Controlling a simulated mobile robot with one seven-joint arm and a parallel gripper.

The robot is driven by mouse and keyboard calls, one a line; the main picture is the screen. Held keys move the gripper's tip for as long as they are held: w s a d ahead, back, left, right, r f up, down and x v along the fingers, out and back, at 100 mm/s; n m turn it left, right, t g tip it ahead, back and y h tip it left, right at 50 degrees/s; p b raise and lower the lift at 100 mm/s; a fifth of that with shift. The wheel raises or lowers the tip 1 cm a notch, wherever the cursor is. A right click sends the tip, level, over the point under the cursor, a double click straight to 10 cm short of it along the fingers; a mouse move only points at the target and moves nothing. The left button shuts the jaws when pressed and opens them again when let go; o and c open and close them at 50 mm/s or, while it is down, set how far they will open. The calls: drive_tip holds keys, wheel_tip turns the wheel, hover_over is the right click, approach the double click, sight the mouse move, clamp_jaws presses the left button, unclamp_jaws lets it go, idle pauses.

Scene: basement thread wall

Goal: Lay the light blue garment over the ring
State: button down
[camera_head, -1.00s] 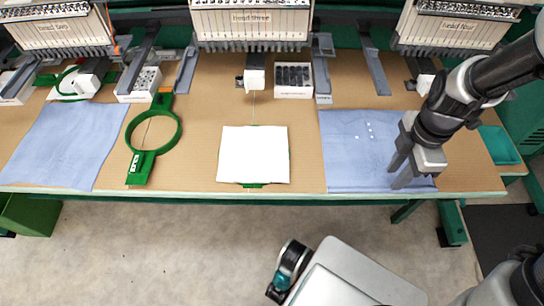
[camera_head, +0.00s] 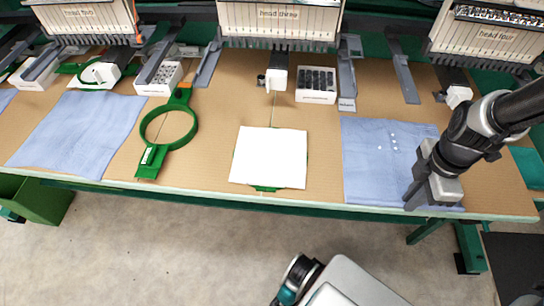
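A light blue garment (camera_head: 372,160) with small white dots lies flat on the table at the right. A second light blue garment (camera_head: 85,130) lies flat at the left. An empty green ring (camera_head: 147,134) with a tab at its front lies between the left garment and a white cloth. My gripper (camera_head: 412,194) points down at the front right part of the right garment. Its fingertips are close to or touching the cloth. Its fingers overlap in the view, so I cannot tell whether they are shut on cloth. The garment's front right corner is partly hidden behind the gripper.
The white cloth (camera_head: 270,158) covers a green frame in the middle. Embroidery heads, such as head three (camera_head: 280,22), overhang the back with grey arms. Boxes of spools (camera_head: 316,84) stand at the back. A green bin (camera_head: 42,199) is below left. Brown tabletop shows between items.

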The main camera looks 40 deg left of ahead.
drive_tip(key=shift+r+p, duration=2.1)
drive_tip(key=shift+r, duration=0.5)
